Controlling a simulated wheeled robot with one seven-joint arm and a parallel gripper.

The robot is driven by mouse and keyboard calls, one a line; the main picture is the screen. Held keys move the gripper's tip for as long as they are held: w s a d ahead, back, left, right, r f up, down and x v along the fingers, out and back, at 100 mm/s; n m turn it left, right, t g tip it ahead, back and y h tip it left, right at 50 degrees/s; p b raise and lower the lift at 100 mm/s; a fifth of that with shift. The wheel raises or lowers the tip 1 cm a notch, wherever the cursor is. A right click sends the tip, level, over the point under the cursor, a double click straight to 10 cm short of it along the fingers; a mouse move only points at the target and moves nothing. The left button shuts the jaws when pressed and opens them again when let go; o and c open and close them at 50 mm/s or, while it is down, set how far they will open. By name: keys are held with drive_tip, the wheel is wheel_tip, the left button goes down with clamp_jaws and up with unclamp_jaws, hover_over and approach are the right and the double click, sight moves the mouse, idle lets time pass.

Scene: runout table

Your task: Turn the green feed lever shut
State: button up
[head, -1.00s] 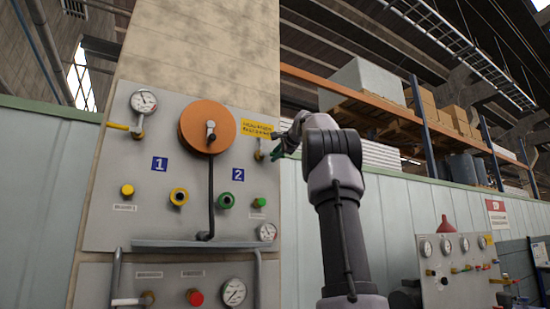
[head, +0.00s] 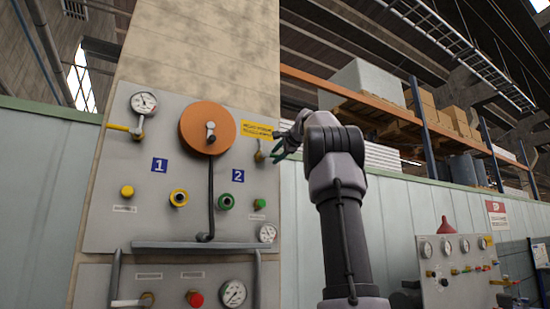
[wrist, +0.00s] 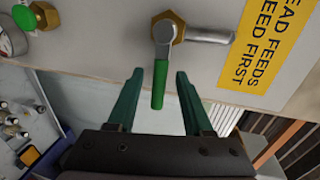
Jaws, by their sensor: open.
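The green feed lever (wrist: 158,85) shows in the wrist view, with a grey arm and a green grip running down from a brass nut (wrist: 168,28) on the panel. My gripper (wrist: 157,82) is open, with one green finger on each side of the lever's grip. I see a gap on both sides and no clear contact. In the head view my gripper (head: 278,151) is at the panel's right edge, beside the lever's fitting (head: 259,150). The green grip cannot be told apart from the fingers there.
The grey panel (head: 105,205) carries an orange disc (head: 190,125) with a crank, gauges, and a yellow lever (head: 118,127) at upper left. A yellow sign (head: 257,131) sits just above the green lever's fitting. A green knob (wrist: 12,38) and brass nut are at the wrist view's left.

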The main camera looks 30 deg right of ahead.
drive_tip(key=s+r, duration=0.2)
drive_tip(key=s, duration=0.7)
drive_tip(key=shift+s, duration=0.15)
drive_tip(key=shift+f, duration=0.1)
drive_tip(key=s+a+f+n+g+y, duration=0.1)
drive_tip(key=s+a+f+n+g, duration=0.2)
drive_tip(key=a+f, duration=0.6)
drive_tip(key=s+a+f+n+g, duration=0.1)
drive_tip(key=s+a+f+n, duration=0.2)
drive_tip(key=s+a+f, duration=0.55)
drive_tip(key=s+a+f+n+g, duration=0.1)
drive_tip(key=s+f, duration=0.4)
drive_tip(key=f, duration=0.5)
drive_tip(key=s+a+f+n+g, duration=0.2)
drive_tip(key=s+a+f+n, duration=0.1)
drive_tip(key=f, duration=0.7)
drive_tip(key=s+a+f+n+g, duration=0.1)
drive_tip(key=s+a+f+n, duration=0.2)
drive_tip(key=s+f, duration=0.3)
wheel_tip(320, 180, down, 4)
drive_tip(key=shift+s+r+n+g, duration=0.1)
drive_tip(key=shift+s+n+g, duration=0.2)
drive_tip(key=shift+s, duration=0.1)
drive_tip(key=shift+a, duration=0.15)
